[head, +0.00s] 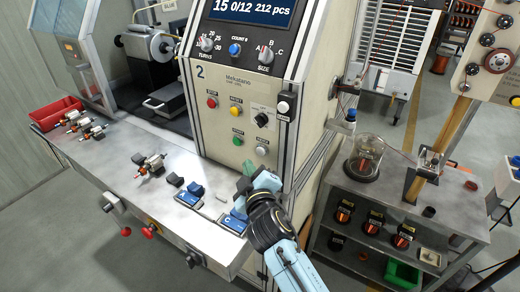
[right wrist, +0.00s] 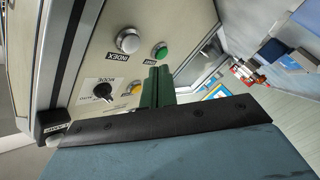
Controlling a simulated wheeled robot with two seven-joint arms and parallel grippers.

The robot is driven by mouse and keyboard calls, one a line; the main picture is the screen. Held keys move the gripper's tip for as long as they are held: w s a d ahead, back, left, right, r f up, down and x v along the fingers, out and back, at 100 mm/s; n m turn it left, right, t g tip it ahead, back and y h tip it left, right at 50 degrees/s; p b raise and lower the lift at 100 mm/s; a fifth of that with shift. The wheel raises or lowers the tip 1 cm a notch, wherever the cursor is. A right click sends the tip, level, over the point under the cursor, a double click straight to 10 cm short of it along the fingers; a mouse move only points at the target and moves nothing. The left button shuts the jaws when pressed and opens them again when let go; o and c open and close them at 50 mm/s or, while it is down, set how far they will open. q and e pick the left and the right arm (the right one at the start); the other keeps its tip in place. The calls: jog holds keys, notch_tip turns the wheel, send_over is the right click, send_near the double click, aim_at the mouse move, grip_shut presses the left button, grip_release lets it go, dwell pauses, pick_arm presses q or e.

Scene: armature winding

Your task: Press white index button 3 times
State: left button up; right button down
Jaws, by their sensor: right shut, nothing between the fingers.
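The white index button (head: 262,150) is at the lower right of the front panel of the machine. In the right wrist view it is a round whitish button (right wrist: 128,42) labelled INDEX. My right gripper (head: 247,168) has green fingers and is below and slightly left of the button in the head view. Its fingers (right wrist: 157,82) are shut and empty in the right wrist view. They appear apart from the button, but the depth gap is hard to judge. My left gripper is not in view.
A green button (head: 237,140), yellow button (head: 236,111), red button (head: 212,102) and black mode knob (head: 262,119) share the panel. Blue fixtures (head: 233,221) and wound armatures (head: 150,165) sit on the metal bench below. A shelf cart (head: 450,215) stands at right.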

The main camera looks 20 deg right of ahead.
aim_at(261, 151)
jog(key=shift+w+d, duration=0.9)
jog(key=shift+d, duration=0.25)
dwell(1.3)
jog(key=shift+w+d+p, duration=0.3)
jog(key=shift+d+p, duration=0.05)
jog(key=shift+w+d, duration=0.15)
jog(key=shift+d, duration=0.1)
dwell(1.2)
jog(key=shift+s+a, duration=0.45)
jog(key=shift+a, duration=0.15)
jog(key=shift+w+d, duration=0.1)
jog(key=shift+w+d, duration=0.2)
